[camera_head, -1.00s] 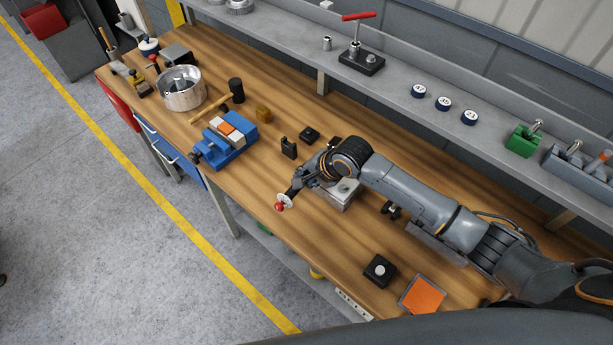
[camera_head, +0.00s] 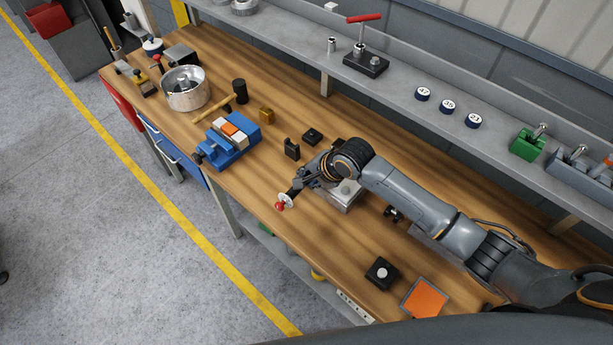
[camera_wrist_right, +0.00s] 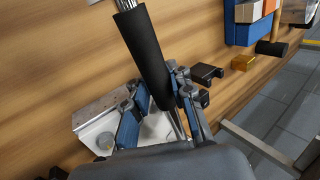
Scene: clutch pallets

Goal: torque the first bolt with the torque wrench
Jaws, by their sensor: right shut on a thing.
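My right gripper (camera_head: 305,180) reaches over the middle of the workbench. In the right wrist view, my right gripper (camera_wrist_right: 155,112) is shut on a black cylindrical grip (camera_wrist_right: 146,55) with a bright metal shaft at the picture's top, which looks like the torque wrench. In the head view, a pale disc with a red knob (camera_head: 280,205) shows at the tool's end, near the bench's front edge. A grey metal block (camera_head: 345,199) with a round stud sits beside and partly under the gripper; it also shows in the wrist view (camera_wrist_right: 98,116). I cannot make out which bolt is the first. My left gripper is out of view.
A blue vise (camera_head: 222,153) and a mallet (camera_head: 218,102) lie to the left. A small black block (camera_head: 292,149) stands close to the gripper. A black base with a pale knob (camera_head: 381,273) and an orange tray (camera_head: 425,297) are front right. A grey shelf (camera_head: 300,38) runs behind.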

